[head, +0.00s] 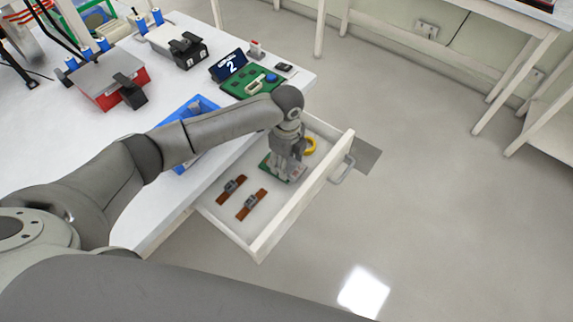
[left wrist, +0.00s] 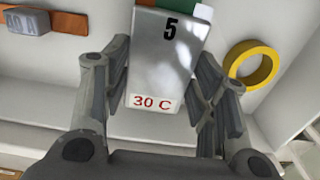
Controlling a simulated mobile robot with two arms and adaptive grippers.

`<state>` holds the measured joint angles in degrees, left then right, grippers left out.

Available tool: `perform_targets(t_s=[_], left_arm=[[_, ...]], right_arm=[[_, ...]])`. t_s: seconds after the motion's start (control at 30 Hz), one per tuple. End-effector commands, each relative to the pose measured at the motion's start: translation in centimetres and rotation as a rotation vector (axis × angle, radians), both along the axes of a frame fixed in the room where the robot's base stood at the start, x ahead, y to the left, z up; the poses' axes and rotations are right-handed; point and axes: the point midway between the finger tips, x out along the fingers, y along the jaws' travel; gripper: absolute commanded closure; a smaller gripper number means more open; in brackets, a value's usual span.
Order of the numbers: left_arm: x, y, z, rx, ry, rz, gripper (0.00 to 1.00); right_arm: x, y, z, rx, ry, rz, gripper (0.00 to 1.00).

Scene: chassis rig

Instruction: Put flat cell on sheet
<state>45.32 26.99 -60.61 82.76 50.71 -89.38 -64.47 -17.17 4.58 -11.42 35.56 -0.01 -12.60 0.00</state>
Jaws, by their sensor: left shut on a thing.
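The flat cell (left wrist: 168,60) is a silver-grey slab marked "5" and "30 C". It lies between the fingers of my left gripper (left wrist: 165,95), which is shut on it. In the head view my left gripper (head: 286,172) points down inside the open drawer and hides most of the cell. A green piece (head: 266,162) shows beside the gripper on the drawer floor. Green and orange patches also show behind the cell in the left wrist view. I cannot tell which thing is the sheet. My right gripper is not in view.
The drawer (head: 300,203) holds a yellow ring (head: 310,146) and two brown strips with grey blocks (head: 231,187).

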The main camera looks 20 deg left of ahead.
Motion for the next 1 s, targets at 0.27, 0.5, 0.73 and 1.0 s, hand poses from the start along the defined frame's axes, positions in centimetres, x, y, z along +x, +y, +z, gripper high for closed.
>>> perform_targets(t_s=[0.27,0.5,0.73,1.0], left_arm=[[-0.2,0.0,-2.1,0.0,0.002,-0.002,0.9],[-0.2,0.0,-2.3,0.0,0.002,-0.001,0.9],[-0.2,0.0,-2.4,0.001,0.003,-0.001,0.25],[-0.2,0.0,-2.3,0.001,0.003,-0.001,0.25]], right_arm=[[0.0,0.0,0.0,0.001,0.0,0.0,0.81],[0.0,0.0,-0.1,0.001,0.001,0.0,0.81],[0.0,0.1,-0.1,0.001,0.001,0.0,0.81],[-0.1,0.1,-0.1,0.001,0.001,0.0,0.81]])
